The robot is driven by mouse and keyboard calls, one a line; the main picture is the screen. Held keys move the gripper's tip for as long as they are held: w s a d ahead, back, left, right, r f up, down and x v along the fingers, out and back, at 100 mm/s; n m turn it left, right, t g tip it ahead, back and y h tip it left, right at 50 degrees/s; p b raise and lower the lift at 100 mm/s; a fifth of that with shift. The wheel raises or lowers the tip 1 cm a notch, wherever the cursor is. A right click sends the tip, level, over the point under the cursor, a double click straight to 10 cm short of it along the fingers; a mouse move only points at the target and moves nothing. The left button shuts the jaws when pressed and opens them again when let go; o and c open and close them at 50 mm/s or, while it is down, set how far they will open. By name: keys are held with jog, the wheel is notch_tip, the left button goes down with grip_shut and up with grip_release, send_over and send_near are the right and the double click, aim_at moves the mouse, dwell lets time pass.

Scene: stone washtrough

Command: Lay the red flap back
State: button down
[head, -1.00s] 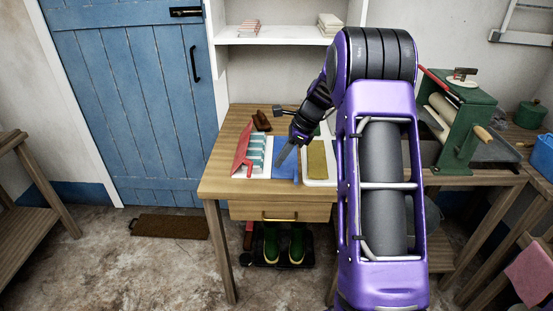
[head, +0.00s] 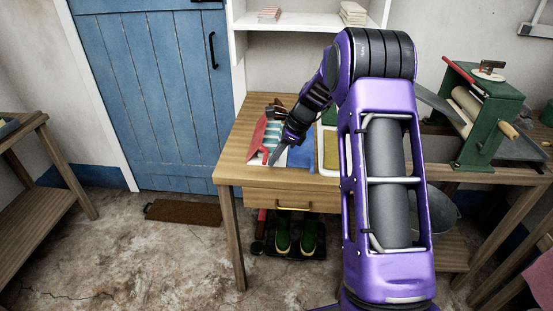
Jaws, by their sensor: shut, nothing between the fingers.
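The red flap (head: 257,138) is at the left of a row of coloured pieces on the wooden table. It looks raised at a slant along the left side of a teal-and-white striped piece (head: 272,133). My gripper (head: 272,162) is shut and empty, pointing down-left. Its tip is at the near end of the striped piece, close to the flap's lower right edge. I cannot tell whether it touches the flap. My wrist hides part of the striped piece and the blue piece (head: 302,155) beside it.
A yellow-green piece in a white tray (head: 328,168) lies right of the blue one. A dark brown object (head: 274,109) stands behind the flap. A green roller machine (head: 486,125) stands at the right. The table's (head: 232,165) left front corner is bare.

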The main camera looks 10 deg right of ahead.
jog(key=shift+r, duration=0.1)
jog(key=shift+a+r+p, duration=0.15)
jog(key=shift+r+p, duration=0.15)
jog(key=shift+p, duration=0.35)
jog(key=shift+h, duration=0.4)
